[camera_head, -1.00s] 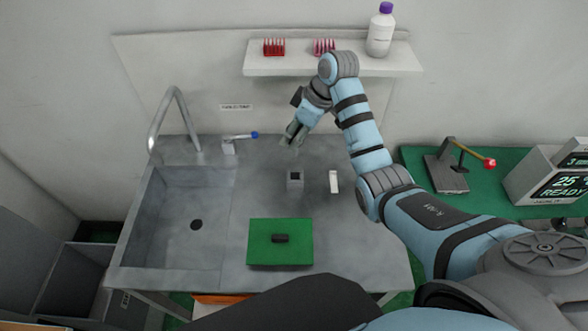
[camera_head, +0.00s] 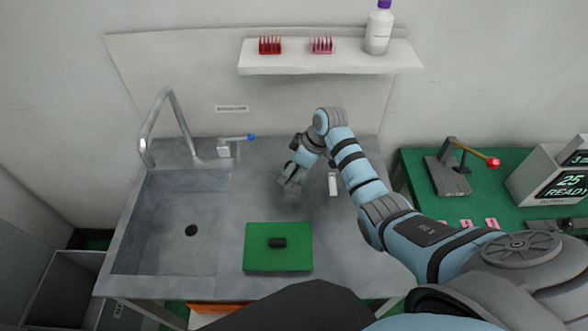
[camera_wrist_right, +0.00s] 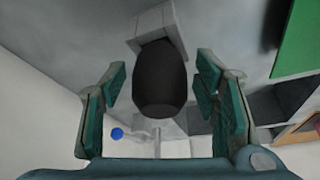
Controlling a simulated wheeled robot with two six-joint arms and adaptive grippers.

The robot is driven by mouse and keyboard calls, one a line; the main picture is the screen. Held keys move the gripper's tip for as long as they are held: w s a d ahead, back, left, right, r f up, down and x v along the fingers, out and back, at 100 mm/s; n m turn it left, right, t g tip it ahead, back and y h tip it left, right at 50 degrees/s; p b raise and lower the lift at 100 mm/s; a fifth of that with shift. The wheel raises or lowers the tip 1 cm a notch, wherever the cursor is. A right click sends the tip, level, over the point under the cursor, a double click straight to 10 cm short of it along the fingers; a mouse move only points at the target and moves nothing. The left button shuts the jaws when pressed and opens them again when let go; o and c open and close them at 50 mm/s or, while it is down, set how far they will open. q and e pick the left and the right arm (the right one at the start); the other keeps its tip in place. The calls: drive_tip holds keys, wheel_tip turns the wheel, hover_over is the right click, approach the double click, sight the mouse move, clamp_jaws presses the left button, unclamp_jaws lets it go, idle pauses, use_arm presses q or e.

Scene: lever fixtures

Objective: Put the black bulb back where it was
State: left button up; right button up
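The black bulb (camera_wrist_right: 160,88) shows large in the right wrist view, between the fingers of my right gripper (camera_wrist_right: 161,72). Gaps show on both sides of it, so the gripper looks open around it. A grey block (camera_wrist_right: 145,22) is just behind the bulb; I cannot tell whether the bulb sits in it. A short dark object (camera_head: 278,243) lies on the green mat (camera_head: 258,262). My left gripper is out of view.
A small white upright piece (camera_head: 333,184) stands right of the gripper. The sink (camera_head: 165,220) and a blue-tipped lever (camera_head: 240,138) are on the left. A shelf (camera_head: 330,60) hangs behind. A red-knobbed lever fixture (camera_head: 450,175) stands on the right-hand table.

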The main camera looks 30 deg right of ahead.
drive_tip(key=p+v, duration=0.1)
drive_tip(key=v, duration=1.1)
drive_tip(key=shift+r, duration=0.1)
